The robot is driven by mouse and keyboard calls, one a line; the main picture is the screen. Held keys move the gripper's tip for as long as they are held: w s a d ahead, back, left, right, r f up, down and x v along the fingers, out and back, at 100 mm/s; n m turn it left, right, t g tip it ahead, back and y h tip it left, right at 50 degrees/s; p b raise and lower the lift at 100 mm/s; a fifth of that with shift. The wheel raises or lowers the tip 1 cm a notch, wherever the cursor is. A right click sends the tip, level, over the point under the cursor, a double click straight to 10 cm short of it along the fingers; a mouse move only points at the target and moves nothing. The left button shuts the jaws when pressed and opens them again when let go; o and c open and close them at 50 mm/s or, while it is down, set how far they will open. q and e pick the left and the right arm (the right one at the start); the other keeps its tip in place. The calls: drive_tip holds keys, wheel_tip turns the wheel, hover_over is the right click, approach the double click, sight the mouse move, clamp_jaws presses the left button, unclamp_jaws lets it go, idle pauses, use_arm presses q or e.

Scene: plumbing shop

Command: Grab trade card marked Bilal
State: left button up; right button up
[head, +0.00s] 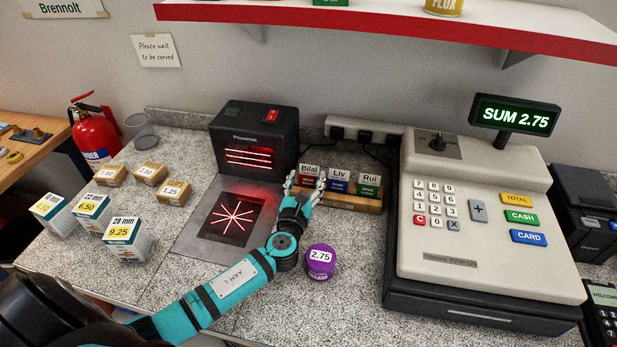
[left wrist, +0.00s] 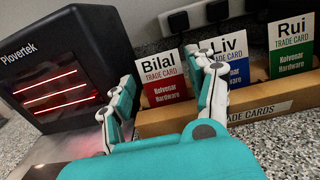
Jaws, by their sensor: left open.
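The red trade card marked Bilal (head: 308,180) stands upright in a wooden trade card holder (head: 345,201), at its left end. In the left wrist view the Bilal card (left wrist: 163,77) shows between the fingers of my left gripper (left wrist: 162,95). My left gripper (head: 305,186) is open, with a finger on either side of the card; I cannot tell whether either touches it. The blue Liv card (head: 338,181) and green Rui card (head: 369,185) stand to the right in the same holder. My right gripper is not in view.
A black scanner (head: 256,137) with red beams stands left of the holder. A cash register (head: 470,215) stands to the right. A purple tub (head: 320,261) is in front of the holder, close to my left arm. Several priced boxes are at left.

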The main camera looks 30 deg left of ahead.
sight(309, 168)
use_arm(q)
drive_tip(key=x, duration=0.4)
drive_tip(key=shift+s, duration=0.1)
drive_tip(key=c, duration=0.4)
drive_tip(key=shift+r, duration=0.15)
drive_tip(key=shift+r, duration=0.25)
drive_tip(key=r, duration=0.1)
drive_tip(key=r+p, duration=0.1)
drive_tip(key=r, duration=0.1)
drive_tip(key=shift+s, duration=0.25)
drive_tip(key=shift+s+a+r+b+v, duration=0.2)
drive_tip(key=shift+a+b+v, duration=0.25)
drive_tip(key=shift+v, duration=2.1)
drive_tip(key=shift+s+a+r+b+v, duration=0.1)
drive_tip(key=shift+a+r+b+v, duration=0.3)
drive_tip(key=shift+v, duration=2.1)
drive_tip(key=shift+s+a+r+b+v, duration=0.1)
drive_tip(key=shift+a+b+v, duration=0.45)
drive_tip(key=shift+v, duration=2)
